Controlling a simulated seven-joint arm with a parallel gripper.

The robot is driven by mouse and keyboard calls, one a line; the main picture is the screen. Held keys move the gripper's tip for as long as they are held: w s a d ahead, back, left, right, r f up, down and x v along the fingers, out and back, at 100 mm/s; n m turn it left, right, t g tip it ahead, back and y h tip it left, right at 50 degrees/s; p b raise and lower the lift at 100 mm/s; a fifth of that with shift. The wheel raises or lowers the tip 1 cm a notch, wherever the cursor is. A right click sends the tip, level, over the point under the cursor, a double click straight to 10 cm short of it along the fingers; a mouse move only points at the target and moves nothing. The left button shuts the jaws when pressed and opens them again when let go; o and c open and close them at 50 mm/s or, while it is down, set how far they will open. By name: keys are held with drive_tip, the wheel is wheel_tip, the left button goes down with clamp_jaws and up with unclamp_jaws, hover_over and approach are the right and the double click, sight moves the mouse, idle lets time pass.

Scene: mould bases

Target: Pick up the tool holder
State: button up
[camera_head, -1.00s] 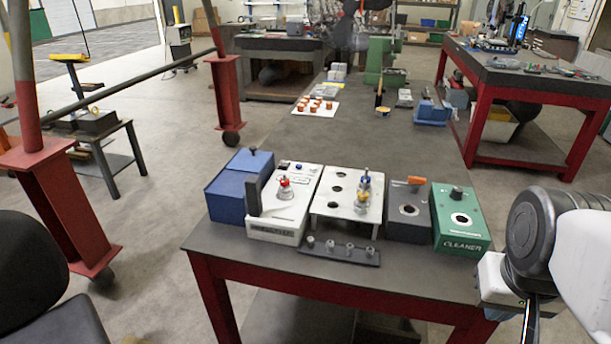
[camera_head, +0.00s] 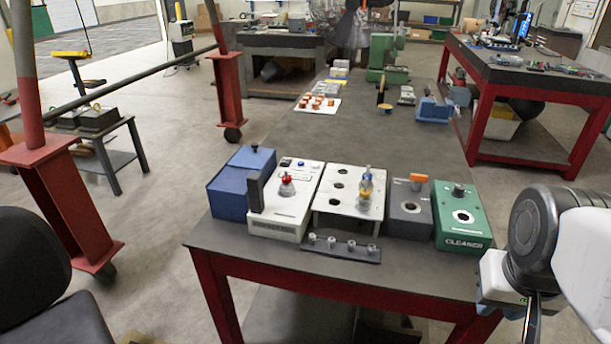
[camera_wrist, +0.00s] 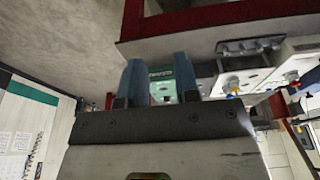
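A tool holder (camera_head: 365,188) with a yellow ring and blue top stands upright in the white stand (camera_head: 337,200) with several holes. A second holder (camera_head: 286,186) with a red top stands on the white device (camera_head: 283,228) to its left. Both also show small at the right of the wrist view, the yellow-ringed one (camera_wrist: 233,87) and the red-topped one (camera_wrist: 292,78). My gripper (camera_wrist: 158,66) is open and empty, well apart from both. The green cleaner box (camera_wrist: 162,88) shows beyond and between its fingers. In the head view my arm is at the lower right, beside the table.
A blue box (camera_head: 240,184) stands left of the devices. A dark grey box (camera_head: 408,222) and the green cleaner box (camera_head: 462,238) stand right. A dark rack (camera_head: 341,252) with small metal pieces lies in front.

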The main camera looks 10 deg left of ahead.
drive_tip(key=o, duration=0.5)
drive_tip(key=shift+o, duration=0.2)
drive_tip(key=m+t+y, duration=0.5)
drive_tip(key=m+y, duration=0.6)
drive_tip(key=m, duration=1.3)
hover_over(287, 188)
drive_tip(key=s+d, duration=0.2)
drive_tip(key=d, duration=0.3)
wheel_tip(287, 188, down, 7)
drive_tip(key=shift+a+f, duration=0.1)
drive_tip(key=shift+f, duration=0.05)
drive_tip(key=shift+w+a+f+m, duration=0.3)
drive_tip(key=shift+a+f+m, duration=0.05)
drive_tip(key=shift+m, duration=0.05)
